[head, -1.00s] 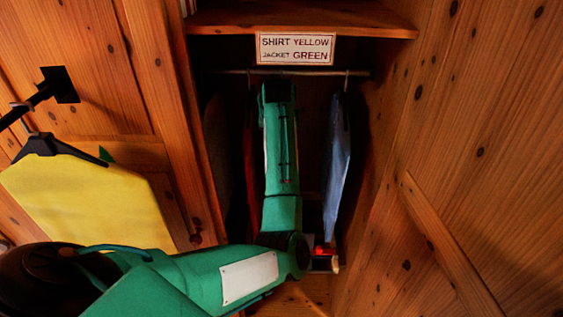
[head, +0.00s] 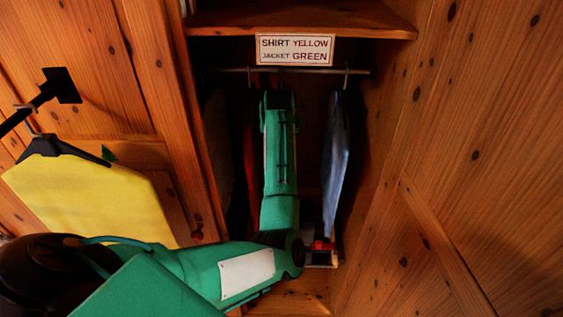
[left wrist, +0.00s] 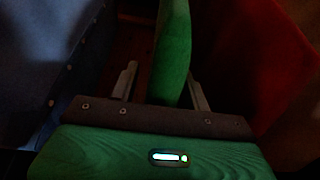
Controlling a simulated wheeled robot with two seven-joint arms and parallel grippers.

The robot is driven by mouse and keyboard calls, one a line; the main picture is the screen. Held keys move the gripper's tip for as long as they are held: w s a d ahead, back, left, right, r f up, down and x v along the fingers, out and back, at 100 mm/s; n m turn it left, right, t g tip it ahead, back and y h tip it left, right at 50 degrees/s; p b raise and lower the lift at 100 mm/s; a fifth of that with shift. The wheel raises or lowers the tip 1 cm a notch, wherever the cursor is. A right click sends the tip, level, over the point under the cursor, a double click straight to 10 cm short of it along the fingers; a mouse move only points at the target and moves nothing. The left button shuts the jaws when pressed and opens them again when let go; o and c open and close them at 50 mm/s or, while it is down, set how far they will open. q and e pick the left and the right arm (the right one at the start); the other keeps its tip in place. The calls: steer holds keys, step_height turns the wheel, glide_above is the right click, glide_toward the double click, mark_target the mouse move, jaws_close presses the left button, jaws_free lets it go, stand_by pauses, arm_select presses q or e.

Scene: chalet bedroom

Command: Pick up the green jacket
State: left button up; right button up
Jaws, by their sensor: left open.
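The green jacket (left wrist: 172,50) shows in the left wrist view as a narrow upright green edge. It stands between the two fingers of my left gripper (left wrist: 162,72), which are open on either side of it with gaps. In the head view my left arm reaches into the wardrobe and hides the jacket and the gripper's fingers. My right gripper is not in view.
A blue garment (head: 336,150) hangs right of my arm and a red one (head: 253,165) left, below the rail (head: 225,70). A sign (head: 295,49) reads "SHIRT YELLOW JACKET GREEN". A yellow shirt (head: 90,200) hangs outside at left. Wooden walls flank the opening.

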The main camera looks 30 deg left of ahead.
arm_select(q)
steer(key=shift+c, duration=0.5)
jaws_close()
stand_by(1.1)
